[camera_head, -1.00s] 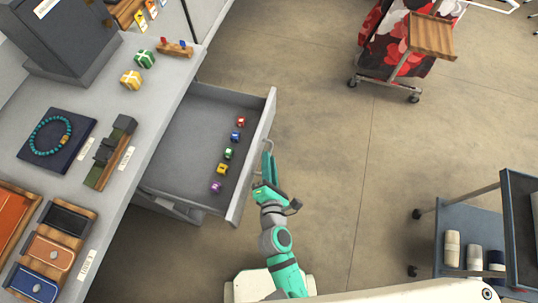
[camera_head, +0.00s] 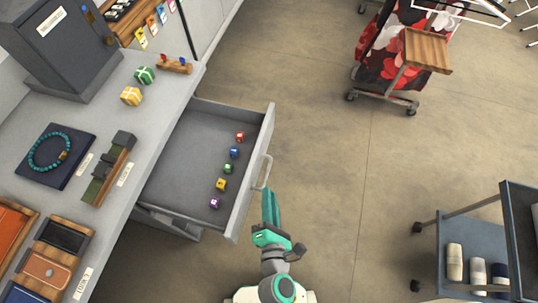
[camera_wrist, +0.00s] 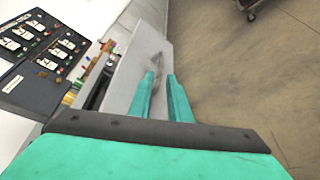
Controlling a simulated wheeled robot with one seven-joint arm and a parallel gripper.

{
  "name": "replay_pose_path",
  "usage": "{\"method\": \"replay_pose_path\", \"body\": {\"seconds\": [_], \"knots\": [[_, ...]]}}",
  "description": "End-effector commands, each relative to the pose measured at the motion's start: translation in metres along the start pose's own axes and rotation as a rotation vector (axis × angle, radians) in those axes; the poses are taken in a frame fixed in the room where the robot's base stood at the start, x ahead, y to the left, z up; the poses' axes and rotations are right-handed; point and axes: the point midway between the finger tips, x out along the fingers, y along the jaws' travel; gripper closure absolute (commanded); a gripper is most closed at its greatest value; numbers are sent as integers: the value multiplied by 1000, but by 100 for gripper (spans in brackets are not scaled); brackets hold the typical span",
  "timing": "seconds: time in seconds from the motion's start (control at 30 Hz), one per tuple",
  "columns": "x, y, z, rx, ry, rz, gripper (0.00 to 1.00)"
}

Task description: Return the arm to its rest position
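My gripper (camera_head: 271,207) is teal and stands just outside the front of the open drawer (camera_head: 243,172), near its handle (camera_head: 264,172). In the wrist view my gripper's two fingers (camera_wrist: 163,98) are apart with a gap between them and nothing held. The drawer front (camera_wrist: 137,70) shows behind and beyond the fingers. Several small coloured dice lie in a line in the drawer: red (camera_head: 240,137), blue (camera_head: 234,152), green (camera_head: 228,168), yellow (camera_head: 221,184) and purple (camera_head: 214,202).
The grey counter (camera_head: 130,195) carries a bracelet on a dark pad (camera_head: 57,155), two wrapped boxes and wooden trays. A rack with red floral cloth (camera_head: 395,50) stands at the top right. A dark cart (camera_head: 470,240) with rolled towels stands at the lower right. The floor between is clear.

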Motion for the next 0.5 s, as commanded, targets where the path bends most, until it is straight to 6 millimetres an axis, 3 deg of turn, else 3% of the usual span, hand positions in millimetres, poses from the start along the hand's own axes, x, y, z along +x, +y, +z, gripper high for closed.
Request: {"method": "replay_pose_path", "body": {"seconds": [0.33,0.43,0.5], "knots": [[-7,-2,-2,72,11,-6,83],[-25,-5,-9,268,39,-18,83],[-44,-6,-15,487,62,-33,83]]}}
